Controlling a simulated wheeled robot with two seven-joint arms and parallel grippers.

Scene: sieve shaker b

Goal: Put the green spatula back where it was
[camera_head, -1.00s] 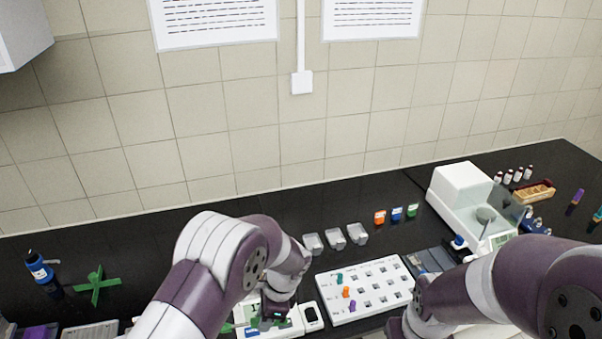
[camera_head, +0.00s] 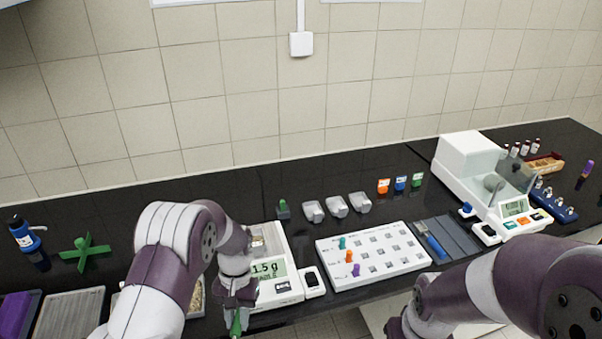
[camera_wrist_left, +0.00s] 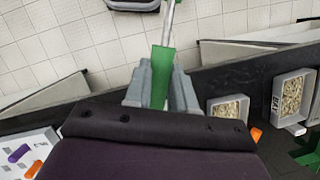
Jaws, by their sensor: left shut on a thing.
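My left gripper (camera_head: 238,302) is shut on the green spatula (camera_head: 237,322) at the front left of the balance. In the left wrist view, the green handle (camera_wrist_left: 160,76) stands between the two grey fingers (camera_wrist_left: 158,88), with its metal shaft running to the top edge; its tip is out of view. A grey holder (camera_head: 459,236) lies right of the white rack, with a blue-handled spatula (camera_head: 433,243) on it. My right arm shows at the right, but its gripper is out of view.
The balance (camera_head: 277,292) reads 1.5 g. The white rack (camera_head: 385,262) holds a few coloured pieces. In the left wrist view, grain-filled trays (camera_wrist_left: 228,108) lie at the right.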

